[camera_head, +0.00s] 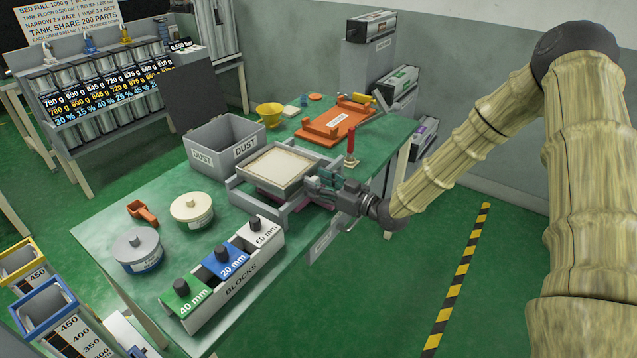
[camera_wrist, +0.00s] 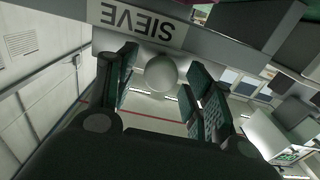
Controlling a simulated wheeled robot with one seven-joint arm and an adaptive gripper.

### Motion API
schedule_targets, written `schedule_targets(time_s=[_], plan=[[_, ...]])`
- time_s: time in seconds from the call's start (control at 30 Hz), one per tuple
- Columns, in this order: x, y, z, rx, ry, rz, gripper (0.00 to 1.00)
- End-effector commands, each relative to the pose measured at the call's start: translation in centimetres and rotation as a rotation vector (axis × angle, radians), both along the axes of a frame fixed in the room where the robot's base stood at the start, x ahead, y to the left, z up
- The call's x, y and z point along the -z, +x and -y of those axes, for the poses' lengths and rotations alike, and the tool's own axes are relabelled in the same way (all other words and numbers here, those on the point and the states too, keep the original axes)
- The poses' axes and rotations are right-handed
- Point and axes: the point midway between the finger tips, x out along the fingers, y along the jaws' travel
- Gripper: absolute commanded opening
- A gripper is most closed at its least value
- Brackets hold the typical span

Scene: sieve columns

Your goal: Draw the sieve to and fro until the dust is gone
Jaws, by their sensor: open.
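The sieve (camera_head: 276,166) is a square tray with a pale surface. It sits in a grey frame (camera_head: 243,200) on the green table. I cannot tell how much dust lies on it. My gripper (camera_head: 322,184) is at the sieve's right front side. In the wrist view, the upside-down SIEVE label (camera_wrist: 143,24) is at the top, with a round pale knob (camera_wrist: 161,73) below it. My open fingers stand on either side of the knob, with gaps showing. The grey DUST bin (camera_head: 202,158) stands just behind and left of the sieve.
A BLOCKS rack (camera_head: 238,282) and two lidded tubs (camera_head: 192,210) stand in front and left, near an orange scoop (camera_head: 142,211). A red-handled post (camera_head: 351,147) rises close behind my gripper. An orange tray (camera_head: 322,133) and yellow funnel (camera_head: 270,113) are at the back.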

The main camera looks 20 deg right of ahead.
Motion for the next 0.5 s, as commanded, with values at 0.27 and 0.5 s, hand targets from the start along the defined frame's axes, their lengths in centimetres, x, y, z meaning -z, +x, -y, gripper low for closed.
schedule_targets(time_s=[0.27, 0.5], plan=[[0.01, 0.11, -0.07, 0.0, 0.0, 0.0, 0.51], [0.0, 0.08, -0.05, 0.0, 0.0, 0.0, 0.1]])
